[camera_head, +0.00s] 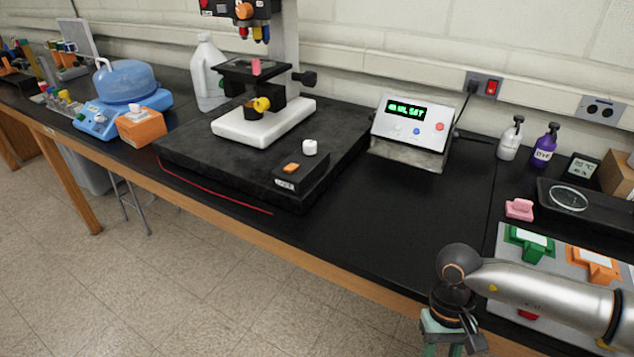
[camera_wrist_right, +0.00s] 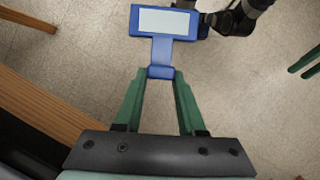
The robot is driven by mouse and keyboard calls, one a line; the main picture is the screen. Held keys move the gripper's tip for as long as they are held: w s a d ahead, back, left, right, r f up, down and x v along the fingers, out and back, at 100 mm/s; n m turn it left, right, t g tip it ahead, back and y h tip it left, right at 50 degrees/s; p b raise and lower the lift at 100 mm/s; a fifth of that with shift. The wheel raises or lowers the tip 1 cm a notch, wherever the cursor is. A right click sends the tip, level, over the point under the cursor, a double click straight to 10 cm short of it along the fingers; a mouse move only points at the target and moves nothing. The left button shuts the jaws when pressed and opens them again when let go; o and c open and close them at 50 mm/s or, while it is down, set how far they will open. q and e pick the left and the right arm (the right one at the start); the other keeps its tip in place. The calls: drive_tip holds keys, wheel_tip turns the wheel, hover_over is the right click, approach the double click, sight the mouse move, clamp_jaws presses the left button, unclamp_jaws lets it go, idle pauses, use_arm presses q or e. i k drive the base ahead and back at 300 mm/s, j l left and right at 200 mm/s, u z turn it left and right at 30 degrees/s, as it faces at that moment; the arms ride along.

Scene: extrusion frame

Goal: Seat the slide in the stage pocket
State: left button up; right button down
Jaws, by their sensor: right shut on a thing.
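The blue slide (camera_wrist_right: 165,22), a blue frame with a pale panel and a narrow grip tab, shows in the right wrist view. My right gripper (camera_wrist_right: 160,76) is shut on its tab and holds it above the floor. In the head view my right gripper (camera_head: 452,338) is at the bottom right, in front of the bench edge; the slide is not visible there. The black microscope stage (camera_head: 240,70) stands far to the left, with a small pink piece on it; its pocket is too small to make out. Green fingers, apparently my left gripper (camera_wrist_right: 305,63), show at the right wrist view's edge.
Green (camera_head: 528,243) and orange (camera_head: 594,264) slide holders lie on a grey mat at right. A pink block (camera_head: 519,209) sits behind them. A control box (camera_head: 412,131) stands right of the microscope's black base (camera_head: 180,162). The bench between box and mat is clear.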

sight(242, 69)
drive_tip(key=i+j+z, duration=0.1)
drive_tip(key=j+z, duration=0.45)
drive_tip(key=j, duration=0.15)
drive_tip(key=i+j+z, duration=0.1)
drive_tip(key=j+z, duration=0.15)
drive_tip(key=j, duration=0.55)
drive_tip(key=j+z, duration=0.2)
drive_tip(key=j, duration=2.15)
drive_tip(key=k, duration=0.1)
